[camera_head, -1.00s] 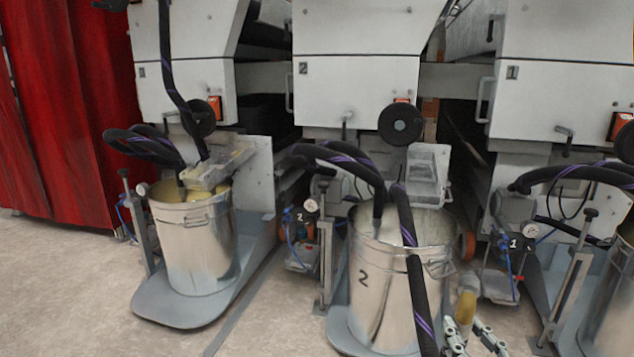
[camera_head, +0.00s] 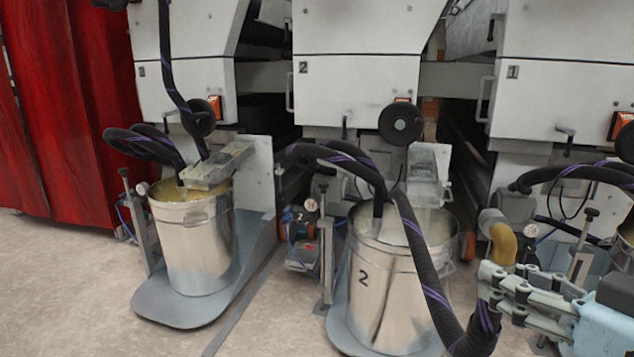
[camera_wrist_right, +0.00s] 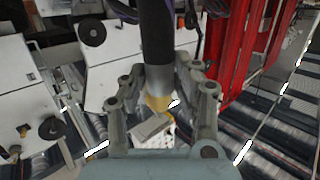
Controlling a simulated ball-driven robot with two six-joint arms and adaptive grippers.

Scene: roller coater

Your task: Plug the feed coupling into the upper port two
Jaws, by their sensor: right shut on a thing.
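My right gripper (camera_head: 492,288) is shut on the feed coupling (camera_head: 503,245), a yellow elbow with a grey metal end. It holds the coupling up in the air, right of pot 2 (camera_head: 378,295), with the metal end pointing up and left. The black and purple hose (camera_head: 425,270) loops below the gripper and back over the pot. In the right wrist view, the black hose and yellow coupling (camera_wrist_right: 158,102) sit between the fingers (camera_wrist_right: 162,88). Machine unit 2 (camera_head: 355,95) stands behind. I cannot make out its upper port. My left gripper is not in view.
A black round wheel (camera_head: 400,123) and a grey tray (camera_head: 428,170) project from unit 2 above the pot. Another pot (camera_head: 193,245) stands left, unit 1 (camera_head: 555,95) right. A clamp post (camera_head: 580,245) stands close behind my right gripper. Floor at front left is clear.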

